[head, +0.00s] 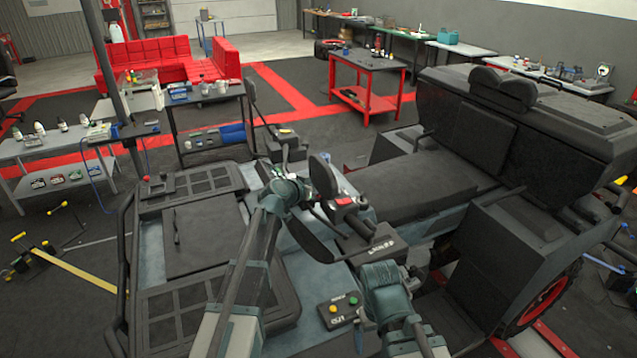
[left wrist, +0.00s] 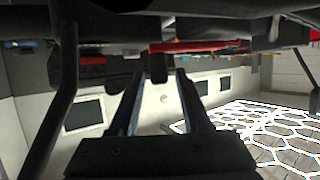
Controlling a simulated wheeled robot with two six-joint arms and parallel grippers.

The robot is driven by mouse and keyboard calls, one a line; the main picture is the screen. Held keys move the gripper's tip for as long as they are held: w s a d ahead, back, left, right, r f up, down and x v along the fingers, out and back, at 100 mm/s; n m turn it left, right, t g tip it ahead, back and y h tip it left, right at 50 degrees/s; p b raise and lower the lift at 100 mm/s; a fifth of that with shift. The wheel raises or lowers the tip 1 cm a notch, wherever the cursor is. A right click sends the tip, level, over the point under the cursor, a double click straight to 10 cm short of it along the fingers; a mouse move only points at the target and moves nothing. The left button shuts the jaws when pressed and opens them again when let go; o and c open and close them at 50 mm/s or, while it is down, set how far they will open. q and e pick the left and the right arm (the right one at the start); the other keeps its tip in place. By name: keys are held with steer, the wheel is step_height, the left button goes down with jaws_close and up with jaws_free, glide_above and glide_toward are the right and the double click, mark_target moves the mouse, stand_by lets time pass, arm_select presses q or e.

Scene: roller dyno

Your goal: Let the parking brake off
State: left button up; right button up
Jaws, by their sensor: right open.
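In the head view a dark lever-like part with a red patch (head: 345,202) stands in the middle of the vehicle's cab; I cannot tell for sure whether it is the parking brake. My right gripper (head: 352,238) is open close below it, and contact cannot be made out. My left arm reaches up to the left of it, and its fingers are hard to make out there. In the left wrist view my left gripper (left wrist: 159,80) has its fingers apart. A dark stub (left wrist: 158,66) shows between or beyond the fingertips; its depth is unclear.
A small control box (head: 339,311) with yellow and green buttons is left of my right wrist. The seat (head: 420,185) lies beyond. A dark deck panel (head: 205,235) is on the left. A red bar (left wrist: 190,46) crosses the left wrist view.

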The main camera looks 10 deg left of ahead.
arm_select(q)
steer(key=shift+o, duration=0.2)
steer(key=shift+s, duration=0.1)
steer(key=p+v, duration=0.2)
steer(key=v, duration=0.2)
steer(key=p+v, duration=0.2)
steer(key=v, duration=0.3)
steer(key=r+p+v, duration=0.1)
steer(key=p+v, duration=0.1)
steer(key=v, duration=0.3)
